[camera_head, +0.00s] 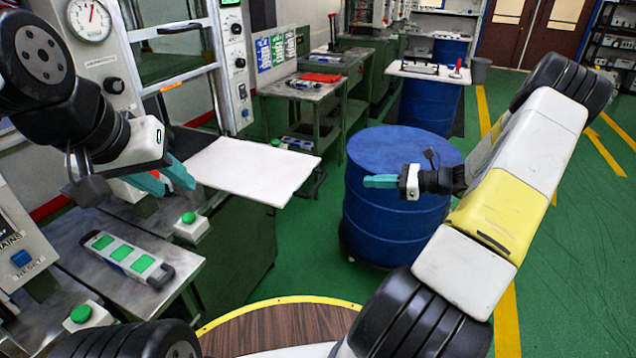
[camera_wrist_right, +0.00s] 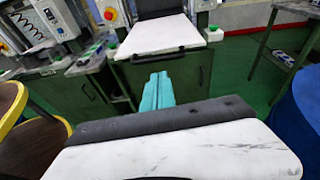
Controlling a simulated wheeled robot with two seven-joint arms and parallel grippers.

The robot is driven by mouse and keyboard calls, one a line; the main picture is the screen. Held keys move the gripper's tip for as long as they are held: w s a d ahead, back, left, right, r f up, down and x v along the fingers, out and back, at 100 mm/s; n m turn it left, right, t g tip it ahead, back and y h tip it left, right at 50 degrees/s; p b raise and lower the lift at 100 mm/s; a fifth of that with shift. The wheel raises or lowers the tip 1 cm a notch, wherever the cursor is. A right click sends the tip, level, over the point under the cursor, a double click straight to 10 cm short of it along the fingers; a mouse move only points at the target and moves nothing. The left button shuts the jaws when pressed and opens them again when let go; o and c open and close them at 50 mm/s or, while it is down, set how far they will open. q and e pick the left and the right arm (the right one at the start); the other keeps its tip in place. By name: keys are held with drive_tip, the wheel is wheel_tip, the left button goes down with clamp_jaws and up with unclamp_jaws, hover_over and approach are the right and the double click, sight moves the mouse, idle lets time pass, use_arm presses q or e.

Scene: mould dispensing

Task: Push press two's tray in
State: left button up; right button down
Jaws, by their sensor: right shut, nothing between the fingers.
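A white flat tray (camera_head: 250,168) sticks out from the press frame, over a green cabinet. It also shows in the right wrist view (camera_wrist_right: 158,34), with a dark bar handle (camera_wrist_right: 158,56) along its front edge. My right gripper (camera_head: 370,181) is shut and empty, in front of the blue drum and apart from the tray. Its teal fingers (camera_wrist_right: 157,90) are together in the wrist view, pointing toward the cabinet below the handle.
A blue drum (camera_head: 405,150) stands right of the tray. A round wooden top (camera_head: 280,328) is at the front. Green floor is free to the right.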

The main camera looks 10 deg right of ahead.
drive_tip(key=w+a+f+m+t, duration=0.1)
drive_tip(key=w+a+f, duration=0.3)
drive_tip(key=w+a, duration=0.3)
drive_tip(key=a, duration=0.3)
drive_tip(key=shift+a, duration=0.25)
drive_tip(key=shift+w, duration=0.1)
